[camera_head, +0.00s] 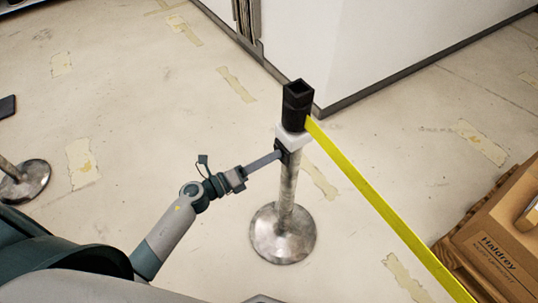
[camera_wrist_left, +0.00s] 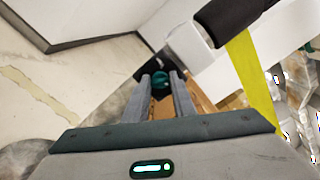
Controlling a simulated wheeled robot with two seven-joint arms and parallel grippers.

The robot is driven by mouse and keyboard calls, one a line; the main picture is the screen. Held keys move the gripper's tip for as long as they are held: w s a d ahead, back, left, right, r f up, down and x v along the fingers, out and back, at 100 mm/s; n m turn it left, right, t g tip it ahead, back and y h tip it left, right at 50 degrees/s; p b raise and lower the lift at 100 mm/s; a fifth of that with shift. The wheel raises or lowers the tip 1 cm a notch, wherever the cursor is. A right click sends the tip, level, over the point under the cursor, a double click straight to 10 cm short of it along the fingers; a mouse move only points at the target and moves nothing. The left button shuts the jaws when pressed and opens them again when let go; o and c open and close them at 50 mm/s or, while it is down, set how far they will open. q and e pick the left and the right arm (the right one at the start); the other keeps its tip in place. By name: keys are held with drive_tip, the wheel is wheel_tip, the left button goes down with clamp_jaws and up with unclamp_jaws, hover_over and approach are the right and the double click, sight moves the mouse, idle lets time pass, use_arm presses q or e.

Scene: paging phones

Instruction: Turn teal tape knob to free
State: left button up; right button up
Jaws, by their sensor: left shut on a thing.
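A metal barrier post (camera_head: 287,195) stands upright on a round base. It has a white collar (camera_head: 293,137) and a black head (camera_head: 297,103), from which a yellow tape (camera_head: 375,200) runs to the lower right. In the left wrist view the teal knob (camera_wrist_left: 160,80) sits between the fingertips of my left gripper (camera_wrist_left: 160,82), below the white collar (camera_wrist_left: 190,45). My left gripper (camera_head: 279,153) is shut on the knob at the post's left side. In the head view the gripper's tip hides the knob. My right gripper is not in view.
A cardboard box (camera_head: 495,245) marked Haldrey lies on a wooden pallet at the lower right. Another post base (camera_head: 25,182) stands at the far left. A white wall block (camera_head: 380,40) stands behind the post.

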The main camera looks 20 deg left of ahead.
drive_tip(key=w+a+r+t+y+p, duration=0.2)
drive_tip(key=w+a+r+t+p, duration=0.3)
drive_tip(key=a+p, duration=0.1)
use_arm(q)
drive_tip(key=shift+f+n+p, duration=0.15)
drive_tip(key=shift+n+p, duration=0.4)
drive_tip(key=shift+n, duration=3.4)
drive_tip(key=shift+f+n+p, duration=0.1)
drive_tip(key=shift+n+p, duration=0.4)
drive_tip(key=shift+n, duration=3.45)
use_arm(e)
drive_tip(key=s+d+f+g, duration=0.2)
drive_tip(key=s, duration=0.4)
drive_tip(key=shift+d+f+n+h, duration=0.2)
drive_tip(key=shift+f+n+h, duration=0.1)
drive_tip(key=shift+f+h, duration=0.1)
use_arm(q)
drive_tip(key=o, duration=1.1)
drive_tip(key=shift+c, duration=0.2)
